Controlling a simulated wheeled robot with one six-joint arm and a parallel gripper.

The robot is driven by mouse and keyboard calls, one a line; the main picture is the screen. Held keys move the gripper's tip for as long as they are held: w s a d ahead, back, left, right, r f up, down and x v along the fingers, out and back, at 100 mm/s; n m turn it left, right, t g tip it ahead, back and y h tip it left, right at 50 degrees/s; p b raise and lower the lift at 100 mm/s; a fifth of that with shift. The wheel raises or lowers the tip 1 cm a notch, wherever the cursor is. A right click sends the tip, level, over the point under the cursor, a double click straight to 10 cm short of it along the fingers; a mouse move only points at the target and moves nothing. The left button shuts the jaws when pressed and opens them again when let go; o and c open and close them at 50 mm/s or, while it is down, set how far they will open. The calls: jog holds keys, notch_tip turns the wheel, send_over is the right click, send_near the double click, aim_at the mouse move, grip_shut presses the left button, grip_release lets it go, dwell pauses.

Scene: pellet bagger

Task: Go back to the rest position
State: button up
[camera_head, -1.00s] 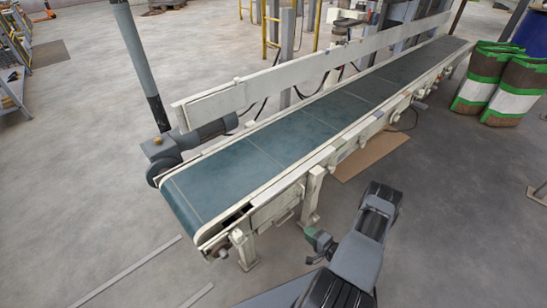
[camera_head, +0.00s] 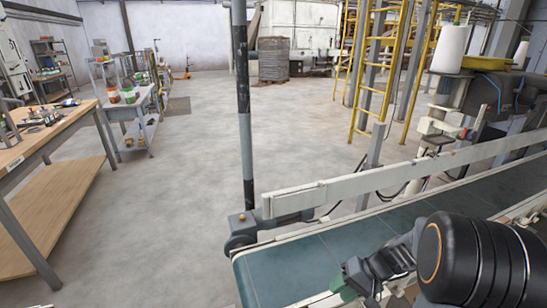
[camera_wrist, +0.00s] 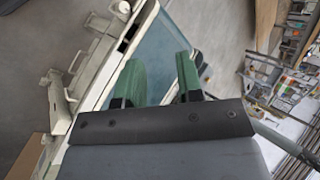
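My gripper (camera_head: 350,283) shows low in the head view, in front of the near end of the conveyor belt (camera_head: 285,270). In the wrist view my gripper (camera_wrist: 158,78) has two green fingers standing well apart. It is open, with nothing between the fingers. The blue-green belt (camera_wrist: 165,38) shows beyond and between them. A dark rounded joint of my arm hides part of the belt on the right of the head view.
A pale side rail (camera_head: 370,182) runs along the belt's far side. A grey-black post (camera_head: 243,110) stands by the belt's end. A wooden workbench (camera_head: 50,135) is at left, with a grey shelf table (camera_head: 125,108) behind. The floor between is clear.

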jog(key=s+r+t+h+p, duration=0.1)
jog(key=s+r+h+p, duration=0.1)
jog(key=r, duration=0.6)
jog(key=s+a+r+n+t+h+p, duration=0.1)
jog(key=s+r+h+p, duration=0.2)
jog(key=r, duration=0.5)
jog(key=s+a+r+n+t+h+p, duration=0.1)
jog(key=s+r+h+p, duration=0.2)
jog(key=r+p, duration=0.2)
notch_tip(320, 180, up, 3)
jog(key=shift+r+t, duration=0.2)
jog(key=shift+t, duration=0.2)
